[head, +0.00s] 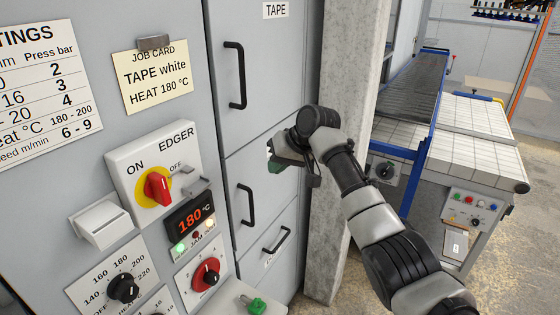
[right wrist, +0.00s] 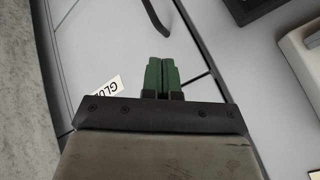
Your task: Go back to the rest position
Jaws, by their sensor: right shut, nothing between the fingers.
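My right gripper (head: 273,158) is in front of the grey cabinet, to the right of the edger panel. Its green fingers are closed together with nothing between them, and they also show in the right wrist view (right wrist: 161,76). In the head view the right arm is bent and comes in from the lower right. The fingers appear apart from the cabinet handles. My left gripper is not in view.
The grey cabinet has black handles (head: 236,76) and a TAPE label. The edger's red switch (head: 158,187), 180 °C display (head: 190,216) and dials are at left. A concrete pillar (head: 345,90) stands behind the arm; a conveyor (head: 415,85) is beyond.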

